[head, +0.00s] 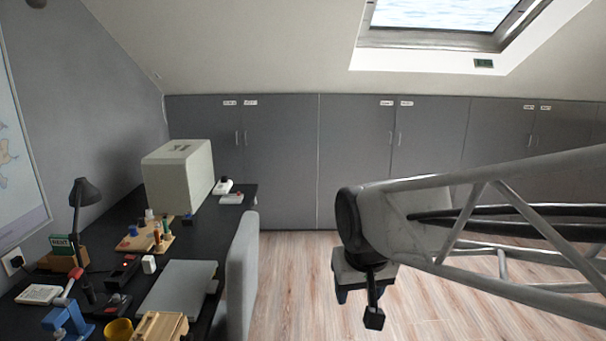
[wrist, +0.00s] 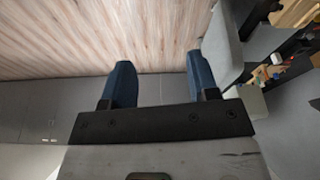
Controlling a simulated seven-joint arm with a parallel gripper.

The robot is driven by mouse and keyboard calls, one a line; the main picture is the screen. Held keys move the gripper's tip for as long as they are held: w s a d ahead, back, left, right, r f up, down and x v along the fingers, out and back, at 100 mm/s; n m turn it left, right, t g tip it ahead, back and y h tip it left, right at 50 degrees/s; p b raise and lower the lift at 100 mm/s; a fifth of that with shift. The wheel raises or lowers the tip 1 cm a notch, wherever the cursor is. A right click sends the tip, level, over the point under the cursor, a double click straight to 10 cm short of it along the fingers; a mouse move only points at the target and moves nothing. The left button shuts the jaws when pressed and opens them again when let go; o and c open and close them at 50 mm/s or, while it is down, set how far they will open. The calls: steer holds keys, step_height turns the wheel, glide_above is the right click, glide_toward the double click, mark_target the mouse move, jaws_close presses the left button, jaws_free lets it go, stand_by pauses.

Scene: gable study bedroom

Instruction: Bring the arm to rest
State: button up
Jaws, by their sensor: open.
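My gripper (wrist: 161,72) shows in the wrist view with its two blue fingers spread apart and nothing between them. In the head view my gripper (head: 356,292) hangs at the end of my arm, right of centre, above the wood floor. It is well to the right of the desk and chair and touches nothing that I can see. Part of it is hidden behind a dark piece of my wrist. My arm reaches in from the right edge.
A black desk (head: 129,214) at left holds a pale box (head: 178,178), a closed laptop (head: 178,288), a lamp (head: 85,192), a yellow cup (head: 118,329) and small items. A grey chair back (head: 240,275) stands beside it. Grey cupboards (head: 280,160) line the back. The floor (head: 290,300) between is clear.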

steer(key=s+d+f+m, duration=0.1)
steer(key=s+d+f, duration=0.1)
steer(key=s+d, duration=0.7)
steer(key=shift+s+m, duration=0.4)
steer(key=shift+s, duration=1.4)
